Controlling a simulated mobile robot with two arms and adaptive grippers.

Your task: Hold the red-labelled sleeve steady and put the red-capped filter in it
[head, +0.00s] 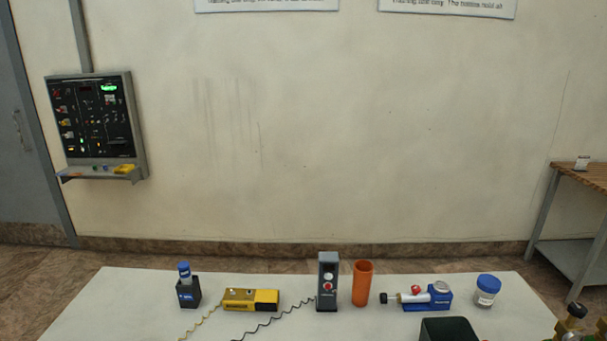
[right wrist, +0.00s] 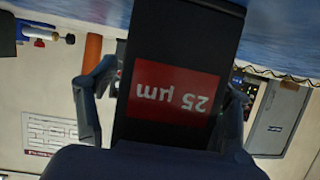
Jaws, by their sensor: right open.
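The red-labelled sleeve (right wrist: 175,60) is a dark block-like holder with a red "25 µm" label, upside down in the right wrist view. It fills the middle of that picture. My right gripper (right wrist: 168,85) is open, with one finger on each side of the sleeve. I cannot tell whether either finger touches it. I see no red-capped filter in either view. My left gripper is not in view.
On the pale table (head: 110,312) are a black holder (head: 188,297) with a blue-capped piece, a yellow device (head: 252,299), a grey control box (head: 328,282), an orange tube (head: 362,283), a blue device (head: 440,296) and a blue-lidded jar (head: 486,291). A dark box (head: 447,329) is cut off below.

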